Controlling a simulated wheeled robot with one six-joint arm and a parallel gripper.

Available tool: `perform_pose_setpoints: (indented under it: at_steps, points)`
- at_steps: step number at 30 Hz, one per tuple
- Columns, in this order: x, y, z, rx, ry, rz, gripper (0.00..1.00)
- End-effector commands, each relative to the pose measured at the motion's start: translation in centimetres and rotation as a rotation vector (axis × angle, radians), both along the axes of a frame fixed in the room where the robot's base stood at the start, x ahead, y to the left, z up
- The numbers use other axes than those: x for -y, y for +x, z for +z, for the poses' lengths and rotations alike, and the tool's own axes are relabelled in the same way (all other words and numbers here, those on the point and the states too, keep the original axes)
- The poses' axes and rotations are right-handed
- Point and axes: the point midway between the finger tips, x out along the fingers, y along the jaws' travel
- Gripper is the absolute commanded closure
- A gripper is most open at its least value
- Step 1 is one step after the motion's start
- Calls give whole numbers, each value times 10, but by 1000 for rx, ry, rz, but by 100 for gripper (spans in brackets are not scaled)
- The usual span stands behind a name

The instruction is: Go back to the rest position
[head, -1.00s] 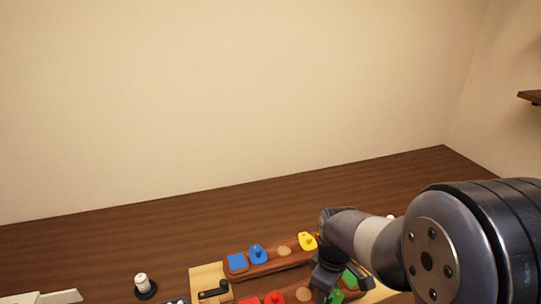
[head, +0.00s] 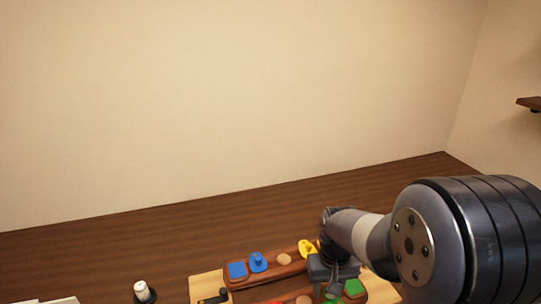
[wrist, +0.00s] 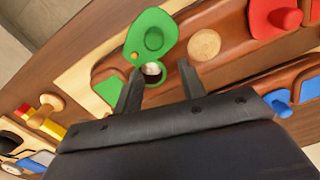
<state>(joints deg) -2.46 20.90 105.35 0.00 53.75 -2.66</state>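My gripper (head: 335,287) hangs over the right part of a wooden board (head: 208,286) in the head view. In the wrist view its two fingers (wrist: 158,88) are apart, with no piece clamped between them. A green knobbed piece (wrist: 152,32) lies on the board just beyond the fingertips. A dark round part with a whitish top (wrist: 152,71) shows between the fingertips and the green piece; I cannot tell how deep it sits. A green square patch (head: 353,287) is beside the gripper.
Blue (head: 258,262) and yellow (head: 305,249) knobbed pieces sit on the rear brown rail. A red piece (wrist: 275,17) is near the green one. A small white-topped black object (head: 143,291) stands left of the board. The table behind is clear, up to the wall.

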Motion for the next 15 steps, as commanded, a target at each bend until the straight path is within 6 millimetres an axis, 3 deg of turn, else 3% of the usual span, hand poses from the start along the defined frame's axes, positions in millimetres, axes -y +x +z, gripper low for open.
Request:
perform_pose_setpoints:
  at_steps: [15]
  points:
    - [12, 9, 0, 0, 0, -442, 61]
